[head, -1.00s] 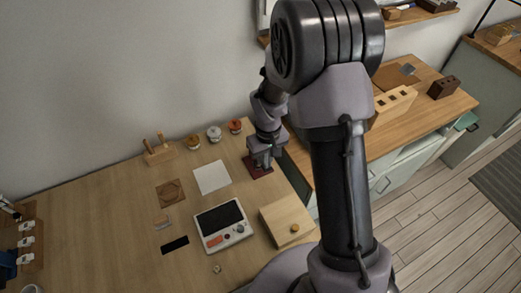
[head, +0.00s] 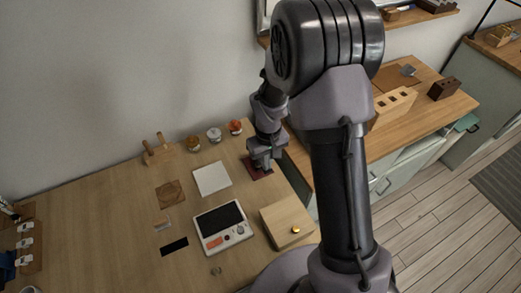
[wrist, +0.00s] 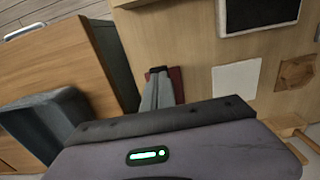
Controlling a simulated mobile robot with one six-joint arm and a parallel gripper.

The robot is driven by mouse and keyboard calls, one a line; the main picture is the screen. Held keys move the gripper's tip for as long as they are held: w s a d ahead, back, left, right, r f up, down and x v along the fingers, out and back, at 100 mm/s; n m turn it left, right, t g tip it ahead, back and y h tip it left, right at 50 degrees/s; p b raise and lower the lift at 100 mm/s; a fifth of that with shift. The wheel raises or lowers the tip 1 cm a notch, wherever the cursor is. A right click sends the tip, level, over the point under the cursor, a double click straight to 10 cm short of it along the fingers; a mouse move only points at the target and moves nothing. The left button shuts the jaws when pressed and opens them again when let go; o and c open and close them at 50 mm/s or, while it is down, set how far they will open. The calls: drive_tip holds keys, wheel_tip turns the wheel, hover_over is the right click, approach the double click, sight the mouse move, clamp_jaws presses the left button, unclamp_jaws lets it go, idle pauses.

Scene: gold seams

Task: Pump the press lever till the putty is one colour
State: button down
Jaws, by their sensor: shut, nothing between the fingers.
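My gripper (head: 262,163) is shut and empty, pointing down over a dark red plate (head: 250,161) at the right part of the near bench. In the wrist view my gripper (wrist: 157,72) also shows above the dark red plate (wrist: 177,85), close to the bench edge. The gripper and wrist cover much of the plate. I cannot tell whether the fingertips touch anything. I cannot make out a press lever or the putty; either may be hidden behind the gripper.
Several small jars (head: 214,135) and a wooden stand (head: 158,152) line the wall. A white sheet (head: 212,179), a device with a dark screen (head: 222,227) and a wooden box with a gold knob (head: 280,217) lie nearer. A gap separates the bench from the right counter (head: 450,105).

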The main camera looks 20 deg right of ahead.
drive_tip(key=shift+r+p, duration=0.55)
drive_tip(key=shift+r, duration=0.2)
drive_tip(key=shift+f+b, duration=0.8)
drive_tip(key=shift+f, duration=0.05)
drive_tip(key=shift+r, duration=0.1)
idle(0.4)
